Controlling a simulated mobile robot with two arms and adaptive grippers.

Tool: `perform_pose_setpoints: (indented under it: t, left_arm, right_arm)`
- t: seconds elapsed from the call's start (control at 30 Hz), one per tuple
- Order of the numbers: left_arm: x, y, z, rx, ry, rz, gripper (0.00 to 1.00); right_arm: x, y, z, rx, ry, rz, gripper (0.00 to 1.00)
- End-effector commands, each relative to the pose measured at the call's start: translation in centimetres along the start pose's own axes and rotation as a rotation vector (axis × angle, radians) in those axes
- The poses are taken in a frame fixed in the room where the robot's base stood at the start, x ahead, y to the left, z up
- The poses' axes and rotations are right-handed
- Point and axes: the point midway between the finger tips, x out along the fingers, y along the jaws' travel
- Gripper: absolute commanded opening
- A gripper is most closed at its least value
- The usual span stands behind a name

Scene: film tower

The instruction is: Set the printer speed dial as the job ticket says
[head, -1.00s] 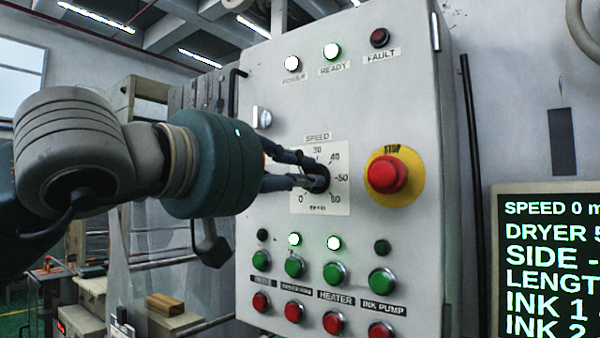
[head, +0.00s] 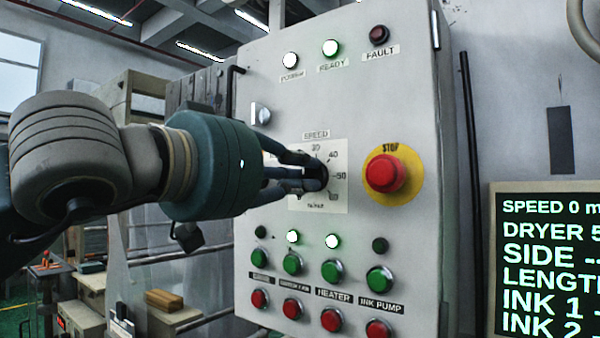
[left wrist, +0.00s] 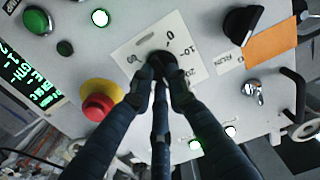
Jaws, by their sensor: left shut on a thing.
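The speed dial (head: 322,178) is a black knob on a white scale plate (head: 338,203) marked up to 60, on the grey control cabinet. My left gripper (head: 312,172) is at the dial, its dark fingers shut on the knob. In the left wrist view the fingers (left wrist: 160,82) close around the black knob (left wrist: 161,62). The fingers cover part of the knob and scale, so I cannot read its setting. An orange card (left wrist: 271,44) shows on the panel in the left wrist view; no writing on it is legible. My right gripper is not in view.
A red stop button (head: 386,173) on a yellow disc sits right of the dial. Green buttons (head: 291,263) and red buttons (head: 332,319) lie below it. A display (head: 545,265) at the right reads speed 0.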

Motion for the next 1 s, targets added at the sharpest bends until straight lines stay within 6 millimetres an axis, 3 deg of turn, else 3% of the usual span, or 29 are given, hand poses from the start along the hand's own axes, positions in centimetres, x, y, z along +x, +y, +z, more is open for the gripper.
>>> perform_pose_setpoints:
  t: [0.33,0.37,0.43,0.77,1.0]
  left_arm:
    - [0.1,0.1,0.4,0.001,-0.008,0.001,0.0]
    - [0.1,0.1,0.4,0.001,-0.009,0.001,0.21]
    - [0.1,0.1,0.4,0.0,-0.008,0.001,0.34]
    - [-0.2,0.0,0.1,0.0,-0.002,0.001,0.34]
    - [-3.6,-0.1,0.0,0.003,0.001,-0.002,0.34]
  right_arm:
    - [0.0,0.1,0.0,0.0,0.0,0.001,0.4]
    - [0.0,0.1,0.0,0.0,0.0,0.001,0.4]
    - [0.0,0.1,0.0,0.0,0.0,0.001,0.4]
    - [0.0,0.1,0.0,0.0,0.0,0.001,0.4]
    - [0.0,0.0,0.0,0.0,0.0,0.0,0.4]
